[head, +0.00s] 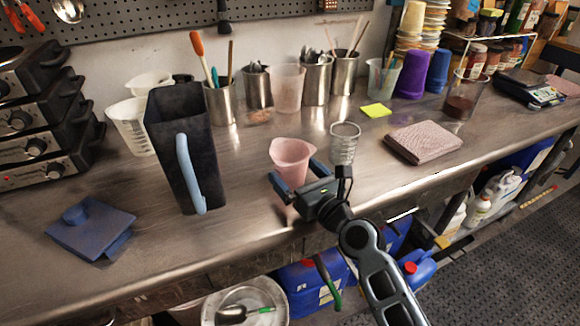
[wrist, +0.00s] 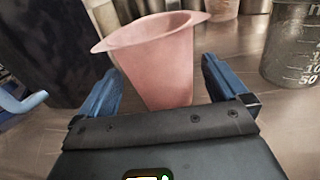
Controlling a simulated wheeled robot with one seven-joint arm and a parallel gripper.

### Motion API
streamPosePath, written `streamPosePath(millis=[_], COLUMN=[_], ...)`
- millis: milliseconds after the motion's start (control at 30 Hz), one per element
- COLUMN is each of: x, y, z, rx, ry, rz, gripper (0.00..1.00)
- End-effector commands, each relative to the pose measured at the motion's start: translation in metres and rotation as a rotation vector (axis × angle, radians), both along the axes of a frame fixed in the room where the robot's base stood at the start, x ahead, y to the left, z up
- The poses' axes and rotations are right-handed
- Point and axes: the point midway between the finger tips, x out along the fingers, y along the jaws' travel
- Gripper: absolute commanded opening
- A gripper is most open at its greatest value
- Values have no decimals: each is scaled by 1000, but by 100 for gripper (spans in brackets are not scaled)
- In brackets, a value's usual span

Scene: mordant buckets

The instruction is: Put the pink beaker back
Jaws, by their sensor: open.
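The pink beaker (head: 291,158) stands upright on the steel counter, close to its front edge. My gripper (head: 293,180) is open, with its two blue fingers on either side of the beaker's lower part. In the wrist view the pink beaker (wrist: 158,62) stands between the open fingers of my gripper (wrist: 162,85), its rim well above them. Gaps show between the beaker and the fingers, so they do not look closed on it. The beaker's base is partly hidden behind the gripper body.
A clear graduated beaker (head: 344,142) stands just right of the pink one. A tall black pitcher (head: 178,130) with a blue handle stands to the left. Utensil cups (head: 317,82) line the back. A folded pinkish cloth (head: 423,142) lies at right.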

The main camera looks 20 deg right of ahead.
Motion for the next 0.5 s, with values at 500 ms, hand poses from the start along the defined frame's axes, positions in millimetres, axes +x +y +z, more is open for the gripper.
streamPosePath(millis=[500], x=[-81], y=[-13], z=[0], rx=[0], ry=[1], rz=[1], gripper=[100])
